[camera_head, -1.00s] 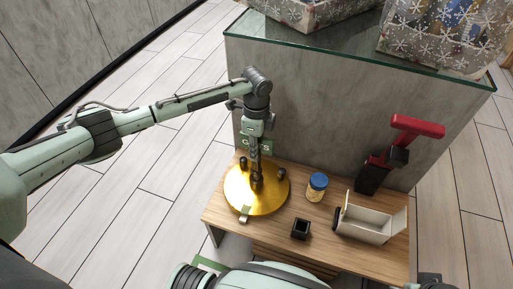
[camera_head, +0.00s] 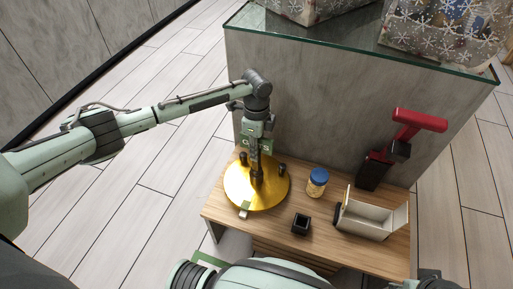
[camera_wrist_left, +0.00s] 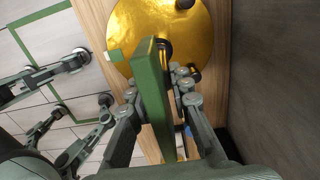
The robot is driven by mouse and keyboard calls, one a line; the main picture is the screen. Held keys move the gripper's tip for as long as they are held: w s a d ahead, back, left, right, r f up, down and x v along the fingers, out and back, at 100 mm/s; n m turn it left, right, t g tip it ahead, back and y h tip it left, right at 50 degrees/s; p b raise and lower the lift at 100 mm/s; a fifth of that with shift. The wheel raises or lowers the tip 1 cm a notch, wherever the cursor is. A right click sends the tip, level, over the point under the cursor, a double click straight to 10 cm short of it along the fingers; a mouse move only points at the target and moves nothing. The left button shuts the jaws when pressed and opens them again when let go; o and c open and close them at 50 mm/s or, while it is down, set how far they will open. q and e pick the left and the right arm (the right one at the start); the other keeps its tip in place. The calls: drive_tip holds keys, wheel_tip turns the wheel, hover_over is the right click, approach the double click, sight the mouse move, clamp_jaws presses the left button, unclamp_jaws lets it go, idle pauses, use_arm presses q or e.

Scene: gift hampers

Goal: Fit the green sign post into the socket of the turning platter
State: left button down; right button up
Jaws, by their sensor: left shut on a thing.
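The turning platter is a round golden disc (camera_head: 235,188) lying on the left part of the low wooden table, with dark knobs on it; it also shows in the wrist view (camera_wrist_left: 135,25). My left gripper (camera_head: 257,168) points down over the platter's middle and is shut on the green sign post (camera_wrist_left: 153,95). In the wrist view the sign rises between the fingers, with a dark round part of the platter (camera_wrist_left: 165,47) just beyond it. The gripper hides the post's lower end and the socket, so I cannot tell whether they touch. My right gripper (camera_wrist_left: 92,78) has its fingers apart and is empty.
A blue-lidded jar (camera_head: 317,182), a small black holder (camera_head: 301,224), a cream box (camera_head: 366,221) and a red-and-black tool (camera_head: 405,138) stand on the wooden table (camera_head: 222,208) right of the platter. A grey, glass-topped counter (camera_head: 310,95) rises behind, carrying snowflake-patterned hampers (camera_head: 440,35).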

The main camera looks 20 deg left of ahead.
use_arm(q)
drive_tip(key=shift+f, duration=0.6)
drive_tip(key=c, duration=1.3)
unclamp_jaws()
wheel_tip(320, 180, up, 12)
drive_tip(key=shift+r, duration=0.1)
